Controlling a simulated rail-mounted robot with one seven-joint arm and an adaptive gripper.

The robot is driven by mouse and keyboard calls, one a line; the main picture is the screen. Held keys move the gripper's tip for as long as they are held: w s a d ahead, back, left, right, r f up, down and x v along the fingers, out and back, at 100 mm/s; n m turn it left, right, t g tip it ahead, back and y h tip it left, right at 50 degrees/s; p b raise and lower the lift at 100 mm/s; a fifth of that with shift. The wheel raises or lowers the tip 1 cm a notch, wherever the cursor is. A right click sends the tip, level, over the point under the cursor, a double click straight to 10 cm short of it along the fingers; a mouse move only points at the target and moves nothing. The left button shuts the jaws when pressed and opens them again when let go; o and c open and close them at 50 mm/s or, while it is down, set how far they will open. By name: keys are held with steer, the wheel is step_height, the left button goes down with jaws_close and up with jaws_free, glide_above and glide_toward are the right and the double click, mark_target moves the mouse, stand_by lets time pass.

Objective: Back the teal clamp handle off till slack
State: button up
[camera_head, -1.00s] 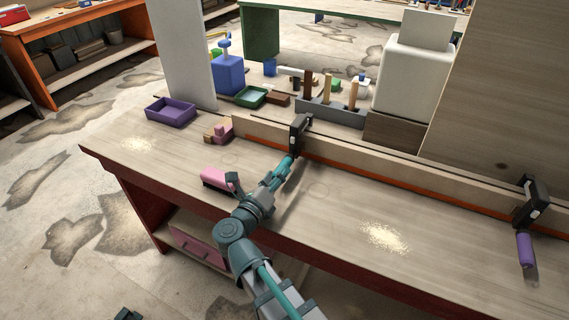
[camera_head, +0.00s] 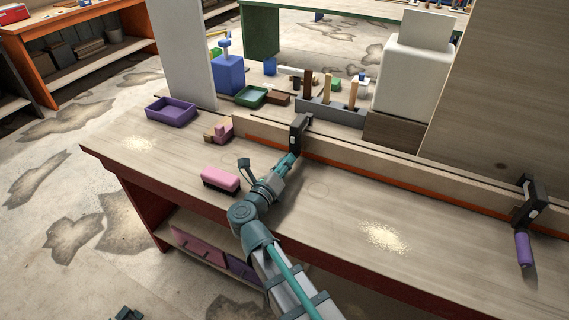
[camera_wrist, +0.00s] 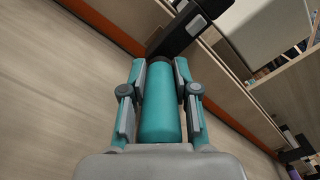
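The clamp with the teal handle is black (camera_head: 299,131) and sits on the curved wooden strip near the middle of the head view. Its teal handle (camera_wrist: 160,112) runs up the middle of the wrist view, with the black clamp body (camera_wrist: 180,35) beyond it. My gripper (camera_wrist: 160,75) has one finger on each side of the handle, and both pads appear to press against it. In the head view my gripper (camera_head: 287,165) covers most of the handle. Whether the clamp jaw still presses on the strip cannot be seen.
A second black clamp (camera_head: 532,200) with a purple handle (camera_head: 524,250) is at the right. A pink brush (camera_head: 221,179) lies left of my wrist. A purple tray (camera_head: 171,112) and a pink-and-tan block (camera_head: 219,131) are farther back. The bench front right of my arm is mostly clear.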

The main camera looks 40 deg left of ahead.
jaws_close()
steer(key=shift+r+n+p, duration=0.25)
steer(key=shift+n+p, duration=0.75)
steer(key=shift+p, duration=0.15)
steer(key=shift+f+n+p, duration=0.25)
steer(key=shift+n+p, duration=0.15)
steer(key=shift+n, duration=0.3)
steer(key=o, duration=0.8)
jaws_free()
steer(key=shift+o, duration=0.2)
steer(key=s, duration=0.4)
steer(key=s+d, duration=0.1)
steer(key=s, duration=0.3)
steer(key=s+d, duration=0.1)
steer(key=s, duration=0.3)
